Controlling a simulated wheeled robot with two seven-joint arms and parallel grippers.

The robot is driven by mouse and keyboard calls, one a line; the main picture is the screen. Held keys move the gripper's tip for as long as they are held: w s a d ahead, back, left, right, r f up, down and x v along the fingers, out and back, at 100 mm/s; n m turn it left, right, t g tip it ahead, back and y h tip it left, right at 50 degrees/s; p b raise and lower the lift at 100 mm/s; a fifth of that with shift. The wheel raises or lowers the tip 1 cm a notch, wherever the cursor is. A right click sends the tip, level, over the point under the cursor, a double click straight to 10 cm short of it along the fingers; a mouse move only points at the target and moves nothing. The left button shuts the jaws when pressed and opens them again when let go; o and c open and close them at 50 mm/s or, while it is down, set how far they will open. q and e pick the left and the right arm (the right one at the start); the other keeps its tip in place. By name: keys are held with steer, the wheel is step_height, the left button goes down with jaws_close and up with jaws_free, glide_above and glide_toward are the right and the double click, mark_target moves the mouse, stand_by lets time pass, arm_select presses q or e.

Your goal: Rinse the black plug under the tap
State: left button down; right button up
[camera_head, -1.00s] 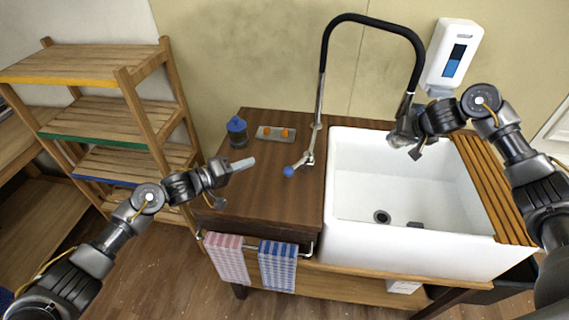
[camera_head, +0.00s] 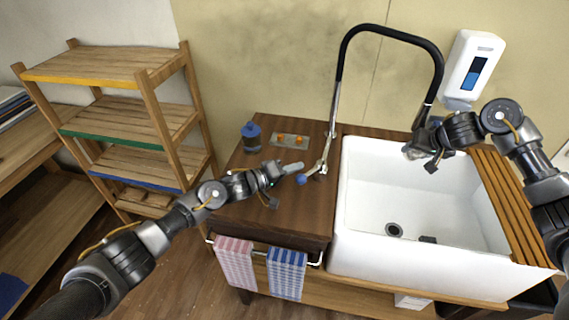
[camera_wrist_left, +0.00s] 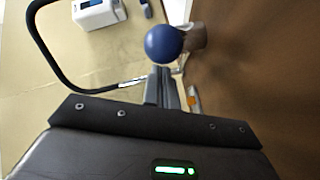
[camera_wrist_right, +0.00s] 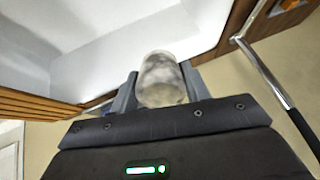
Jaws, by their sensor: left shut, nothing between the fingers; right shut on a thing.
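My right gripper (camera_head: 420,150) is shut on a pale grey, mottled, rounded thing (camera_wrist_right: 161,79), held above the sink close below the spout end of the tap (camera_head: 392,33). The held thing does not look black. A small dark object (camera_head: 428,239), possibly the black plug, lies on the sink floor beside the drain (camera_head: 394,230). My left gripper (camera_head: 299,167) is shut and empty, its tips close to the blue ball (camera_head: 301,180) on the tap lever; the ball shows just beyond the fingers in the left wrist view (camera_wrist_left: 164,43). Contact cannot be told. No water shows.
The white sink (camera_head: 350,245) is mostly empty. On the wooden counter (camera_head: 285,215) stand a blue-capped jar (camera_head: 251,137) and a tray (camera_head: 276,138) with orange items. A soap dispenser (camera_head: 472,67) hangs on the wall. Two towels (camera_head: 286,273) hang in front; a shelf (camera_head: 125,120) stands left.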

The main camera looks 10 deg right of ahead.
mark_target(301, 175)
arm_select(q)
steer(key=shift+s+d+f, duration=0.15)
steer(key=shift+s+d, duration=0.05)
steer(key=shift+s, duration=0.25)
arm_select(e)
steer(key=shift+a+r, duration=0.1)
arm_select(q)
steer(key=shift+d+f, duration=0.1)
steer(key=shift+s+d, duration=0.1)
steer(key=shift+s+d, duration=0.4)
steer(key=shift+s, duration=0.4)
steer(key=shift+w, duration=0.1)
steer(key=shift+w+a, duration=0.15)
steer(key=shift+a, duration=0.1)
steer(key=shift+w+a+r, duration=0.8)
steer(key=shift+a, duration=0.15)
steer(key=s+d+v, duration=0.1)
steer(key=s+v, duration=0.1)
steer(key=v, duration=0.8)
